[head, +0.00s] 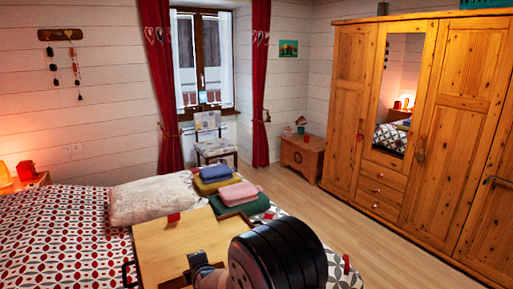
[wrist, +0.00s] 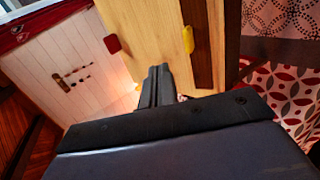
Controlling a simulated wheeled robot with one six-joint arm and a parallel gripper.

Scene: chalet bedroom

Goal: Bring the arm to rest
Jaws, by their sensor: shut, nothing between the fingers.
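My gripper (wrist: 158,84) shows in the wrist view with its two dark fingers together and nothing between them. It points toward a pale wooden surface with a dark brown edge, and I cannot tell whether it touches it. In the head view, black rounded links of my arm fill the bottom middle, in front of a wooden tray (head: 165,240) on the bed. My fingers cannot be made out there.
The patterned bed (head: 60,225) takes up the lower left, with a cream pillow (head: 155,200) and folded cloths (head: 238,193). A wooden wardrobe (head: 455,130) stands at the right. Bare floor lies between bed and wardrobe. A chair (head: 212,145) stands by the window.

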